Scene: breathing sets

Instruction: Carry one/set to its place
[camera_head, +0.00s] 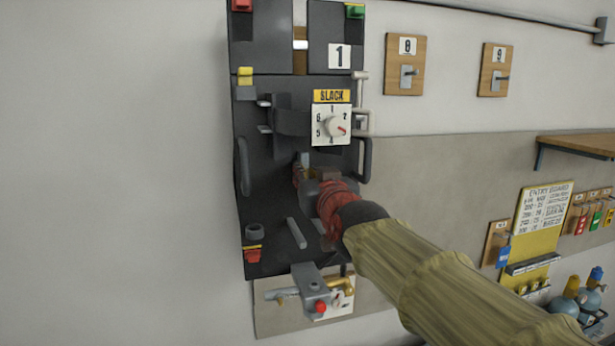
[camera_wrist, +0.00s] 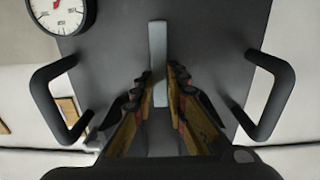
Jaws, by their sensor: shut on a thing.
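The set (camera_head: 268,195) is a dark, upright plate with a black loop handle on each side. It sits in front of the wall, below a plate marked 1 (camera_head: 339,57). In the wrist view its dark face (camera_wrist: 215,45) fills the middle, with a round white gauge (camera_wrist: 62,12) at upper left and a pale grey bar (camera_wrist: 158,50) running between my fingers. My gripper (camera_head: 304,173) reaches in from the lower right and is shut on the set; the fingers also show in the wrist view (camera_wrist: 158,92). My gripper and sleeved arm hide part of the set.
A dial marked SLACK (camera_head: 331,125) is at the set's upper right. A metal latch fitting (camera_head: 315,287) projects below. A shelf (camera_head: 580,146) and a yellow entry board (camera_head: 540,225) are farther right. The left wall is bare.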

